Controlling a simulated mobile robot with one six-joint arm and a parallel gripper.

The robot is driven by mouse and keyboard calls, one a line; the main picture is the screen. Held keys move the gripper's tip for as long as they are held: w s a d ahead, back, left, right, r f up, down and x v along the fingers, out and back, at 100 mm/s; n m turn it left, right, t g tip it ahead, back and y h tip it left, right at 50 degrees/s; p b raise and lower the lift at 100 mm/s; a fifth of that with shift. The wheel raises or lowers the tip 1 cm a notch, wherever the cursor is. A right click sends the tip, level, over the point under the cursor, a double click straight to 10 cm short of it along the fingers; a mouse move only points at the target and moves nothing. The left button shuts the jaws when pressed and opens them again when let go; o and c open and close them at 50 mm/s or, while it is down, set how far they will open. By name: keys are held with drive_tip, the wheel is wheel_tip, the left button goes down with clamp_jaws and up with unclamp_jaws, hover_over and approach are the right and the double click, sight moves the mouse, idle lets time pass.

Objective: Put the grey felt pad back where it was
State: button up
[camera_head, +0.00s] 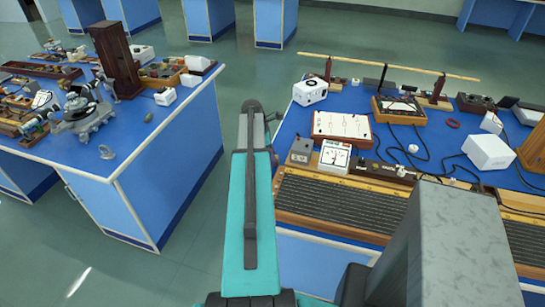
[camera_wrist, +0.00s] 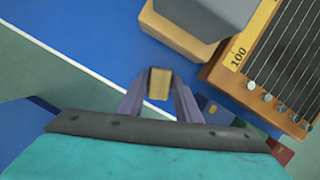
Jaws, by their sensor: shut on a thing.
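In the wrist view my gripper (camera_wrist: 159,88) is shut on a small block-like piece (camera_wrist: 160,84) with a tan face and dark sides. I cannot tell from its colour whether this is the grey felt pad. I see no other piece that is clearly a felt pad. The gripper and the piece are over the blue top of the right bench (camera_wrist: 110,35), near its white edge. My gripper is hidden in the head view.
A grey box (camera_head: 301,147) on a wooden base and a wired wooden board (camera_head: 340,206) marked 100 stand to the right. A white meter (camera_head: 335,157) and a white box (camera_head: 310,91) stand nearby. The left bench (camera_head: 165,140) is crowded with instruments.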

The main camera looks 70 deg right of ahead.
drive_tip(key=o, duration=1.1)
drive_tip(key=shift+f, duration=0.1)
drive_tip(key=b+v, duration=0.3)
drive_tip(key=v, duration=0.9)
drive_tip(key=shift+w+a, duration=0.1)
idle(0.3)
